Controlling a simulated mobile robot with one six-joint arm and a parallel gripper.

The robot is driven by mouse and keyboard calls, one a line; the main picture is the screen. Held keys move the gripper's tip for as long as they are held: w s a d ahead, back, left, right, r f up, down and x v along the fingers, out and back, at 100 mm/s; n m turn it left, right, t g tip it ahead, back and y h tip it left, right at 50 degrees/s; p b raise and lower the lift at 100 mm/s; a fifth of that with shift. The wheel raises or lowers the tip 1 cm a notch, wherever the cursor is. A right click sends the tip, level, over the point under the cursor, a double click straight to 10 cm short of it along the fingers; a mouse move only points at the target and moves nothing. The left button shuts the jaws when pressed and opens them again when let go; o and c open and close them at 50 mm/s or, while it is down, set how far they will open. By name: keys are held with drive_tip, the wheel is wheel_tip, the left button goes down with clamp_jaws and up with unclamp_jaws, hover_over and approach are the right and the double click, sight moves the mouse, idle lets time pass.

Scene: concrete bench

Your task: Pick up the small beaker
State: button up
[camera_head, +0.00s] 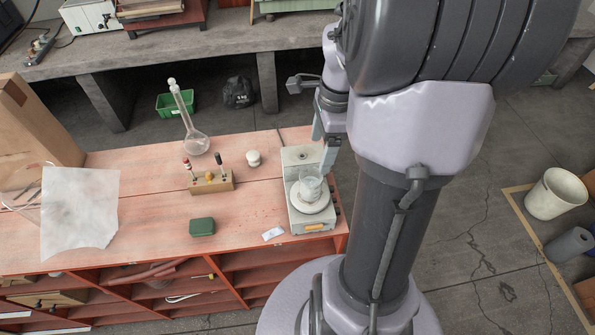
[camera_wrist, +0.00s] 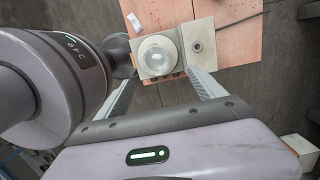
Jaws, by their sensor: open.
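A small clear glass beaker (camera_head: 310,184) stands upright on the round white plate of a pale bench device (camera_head: 313,223), near the right end of the bench. In the wrist view the beaker (camera_wrist: 158,56) is seen from above on the round plate. My gripper (camera_head: 325,157) is above the back right part of the device, apart from the beaker. In the wrist view the two fingers of my gripper (camera_wrist: 165,75) are spread wide with nothing between them, and the beaker shows beyond the fingertips.
A tall-necked flask (camera_head: 196,143), a white jar (camera_head: 253,158), a wooden holder with upright tools (camera_head: 212,184) and a green box (camera_head: 202,227) stand left of the device. A small white packet (camera_head: 272,234) lies beside it. A white sheet (camera_head: 80,205) and cardboard box (camera_head: 35,135) are far left.

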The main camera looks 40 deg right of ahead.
sight(315, 169)
drive_tip(key=f, duration=0.2)
drive_tip(key=f+b, duration=0.1)
drive_tip(key=f, duration=0.2)
drive_tip(key=a+f+b, duration=0.1)
drive_tip(key=f, duration=0.2)
drive_tip(key=shift+w, duration=0.3)
drive_tip(key=f, duration=0.1)
drive_tip(key=a+f+b, duration=0.1)
drive_tip(key=f, duration=0.2)
drive_tip(key=shift+a+f+b, duration=0.25)
drive_tip(key=shift+f+b, duration=0.05)
drive_tip(key=shift+b, duration=0.1)
drive_tip(key=shift+w+f, duration=0.1)
drive_tip(key=shift+f, duration=0.3)
drive_tip(key=shift+r, duration=0.1)
drive_tip(key=c, duration=1.6)
